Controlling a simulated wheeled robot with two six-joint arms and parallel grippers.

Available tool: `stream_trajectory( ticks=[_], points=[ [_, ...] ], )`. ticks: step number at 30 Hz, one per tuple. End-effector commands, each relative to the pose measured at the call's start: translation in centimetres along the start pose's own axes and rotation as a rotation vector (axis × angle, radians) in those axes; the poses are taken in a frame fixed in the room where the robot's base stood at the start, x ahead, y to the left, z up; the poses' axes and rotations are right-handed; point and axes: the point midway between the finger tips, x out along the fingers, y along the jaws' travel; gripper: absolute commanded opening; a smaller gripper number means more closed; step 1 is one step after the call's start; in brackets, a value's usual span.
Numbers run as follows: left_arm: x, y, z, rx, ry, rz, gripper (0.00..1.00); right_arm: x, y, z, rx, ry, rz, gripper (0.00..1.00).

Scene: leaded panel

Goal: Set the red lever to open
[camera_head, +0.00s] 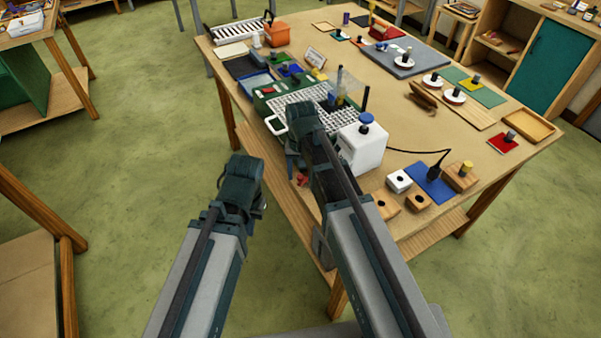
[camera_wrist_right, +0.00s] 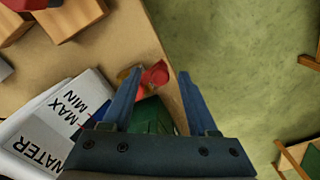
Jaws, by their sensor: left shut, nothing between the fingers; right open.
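The red lever (camera_wrist_right: 156,74) shows in the right wrist view close to the table edge, with a brass-coloured part beside it. It also shows as a small red piece (camera_head: 302,180) between my arms in the head view. My right gripper (camera_wrist_right: 158,76) is open, with its two blue fingers apart and the lever between their tips in the picture. I cannot tell whether they touch it. In the head view my right gripper (camera_head: 303,138) is over the table's near edge, its fingers mostly hidden. My left gripper (camera_head: 241,182) is shut and empty over the floor, left of the table.
A white water tank (camera_wrist_right: 50,125) marked MAX and MIN stands beside the lever. A white grinder-like box (camera_head: 362,147) with a blue knob, wooden blocks (camera_head: 418,202) and a white grid (camera_head: 300,103) crowd the table (camera_head: 470,205).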

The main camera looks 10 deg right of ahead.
Motion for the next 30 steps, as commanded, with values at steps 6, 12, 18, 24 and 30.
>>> stream_trajectory(
  ticks=[6, 12, 18, 24, 30],
  points=[
    [-0.8, -0.1, 0.1, 0.0, 0.0, 0.0, 0.0, -0.8, 0.0, 0.0, 0.0, 0.0, 0.0, 0.59],
    [-2.9, -0.3, 0.2, 0.001, 0.0, 0.0, 0.0, -2.9, 0.0, 0.0, 0.0, 0.0, 0.0, 0.59],
    [-5.8, -0.6, 0.3, 0.002, 0.0, 0.0, 0.0, -5.9, 0.0, 0.0, 0.0, 0.0, 0.0, 0.59],
    [-8.9, -0.8, 0.5, -0.003, 0.0, 0.001, 0.0, -9.0, 0.0, 0.0, 0.0, 0.0, 0.0, 0.59],
    [-11.9, -1.1, 0.7, -0.011, 0.0, 0.002, 0.0, -12.0, 0.0, 0.0, 0.0, 0.0, 0.0, 0.59]
  ],
)
